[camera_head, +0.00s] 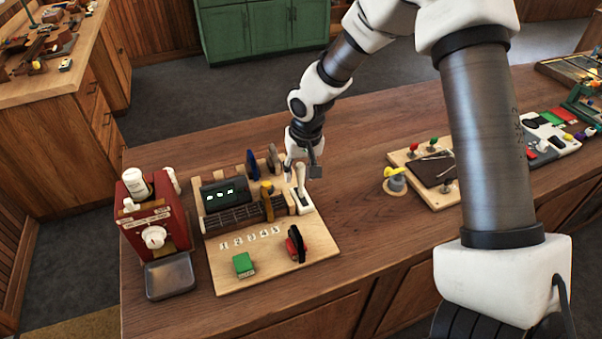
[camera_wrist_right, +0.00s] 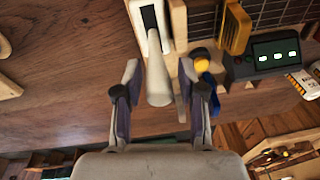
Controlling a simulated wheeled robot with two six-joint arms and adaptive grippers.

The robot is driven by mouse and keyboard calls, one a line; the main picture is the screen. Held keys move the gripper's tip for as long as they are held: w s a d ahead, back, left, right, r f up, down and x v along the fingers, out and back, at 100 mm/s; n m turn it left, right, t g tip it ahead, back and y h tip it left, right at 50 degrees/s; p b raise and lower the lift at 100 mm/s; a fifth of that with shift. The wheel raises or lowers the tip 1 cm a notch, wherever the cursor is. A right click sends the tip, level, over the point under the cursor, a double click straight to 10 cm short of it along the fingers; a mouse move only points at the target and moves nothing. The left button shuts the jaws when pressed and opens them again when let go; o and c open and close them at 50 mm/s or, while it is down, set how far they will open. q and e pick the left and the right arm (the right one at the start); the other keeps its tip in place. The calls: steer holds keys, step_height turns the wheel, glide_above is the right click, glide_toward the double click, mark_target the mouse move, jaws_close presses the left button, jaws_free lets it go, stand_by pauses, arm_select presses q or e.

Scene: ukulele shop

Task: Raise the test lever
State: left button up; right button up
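The test lever is a white handle in a white slotted base (camera_head: 305,207) at the right edge of a wooden board (camera_head: 290,256). In the right wrist view the lever (camera_wrist_right: 159,86) reaches from its dark slot toward my gripper and lies between the two fingers. My right gripper (camera_head: 301,177) is open around the lever in the head view; its fingers (camera_wrist_right: 160,98) stand apart on either side, with gaps visible. My left gripper is not in view.
A red machine (camera_head: 155,220) stands left. A yellow-topped grey knob (camera_head: 396,181) stands right. Bare table lies between.

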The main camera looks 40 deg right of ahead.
steer(key=shift+a+f, duration=0.1)
steer(key=shift+f, duration=0.1)
step_height(320, 180, up, 12)
steer(key=s, duration=0.1)
steer(key=shift+s, duration=0.3)
